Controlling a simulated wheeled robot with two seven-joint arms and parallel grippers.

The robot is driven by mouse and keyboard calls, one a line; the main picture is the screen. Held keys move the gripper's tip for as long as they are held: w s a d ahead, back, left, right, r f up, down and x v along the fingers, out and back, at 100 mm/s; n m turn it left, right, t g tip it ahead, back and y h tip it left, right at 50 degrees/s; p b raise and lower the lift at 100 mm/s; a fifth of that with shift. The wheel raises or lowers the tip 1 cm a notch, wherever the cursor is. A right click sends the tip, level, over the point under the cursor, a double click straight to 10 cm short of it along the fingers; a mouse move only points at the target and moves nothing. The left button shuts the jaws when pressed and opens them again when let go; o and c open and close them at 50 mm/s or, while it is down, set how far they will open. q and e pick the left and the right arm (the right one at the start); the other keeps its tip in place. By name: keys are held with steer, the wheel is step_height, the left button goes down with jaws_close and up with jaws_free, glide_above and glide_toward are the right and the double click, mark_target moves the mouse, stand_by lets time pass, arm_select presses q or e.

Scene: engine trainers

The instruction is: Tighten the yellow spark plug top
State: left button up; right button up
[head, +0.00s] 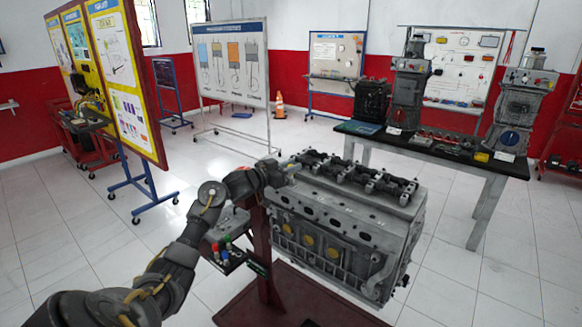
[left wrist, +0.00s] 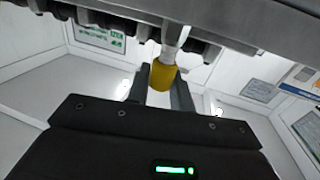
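The yellow spark plug top (left wrist: 162,76) sits on a pale shaft at the engine's underside in the left wrist view. My left gripper (left wrist: 161,88) has one finger on each side of it, and the fingers appear closed against it. In the head view my left gripper (head: 276,172) is at the upper left end of the engine block (head: 335,235), where the yellow top cannot be made out. My right gripper is not in view.
The engine rests on a dark red stand (head: 264,265). A small tray (head: 232,266) with red, green and blue pieces is beside it. A table (head: 430,148) with engine parts stands behind at right. Wheeled boards (head: 120,85) stand at left. The tiled floor between is clear.

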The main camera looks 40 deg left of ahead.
arm_select(q)
steer(key=o, duration=0.4)
steer(key=shift+c, duration=0.2)
steer(key=shift+s+f, duration=0.1)
steer(key=shift+s, duration=0.2)
steer(key=s+a+b, duration=0.2)
steer(key=s+b, duration=0.1)
steer(key=s, duration=0.7)
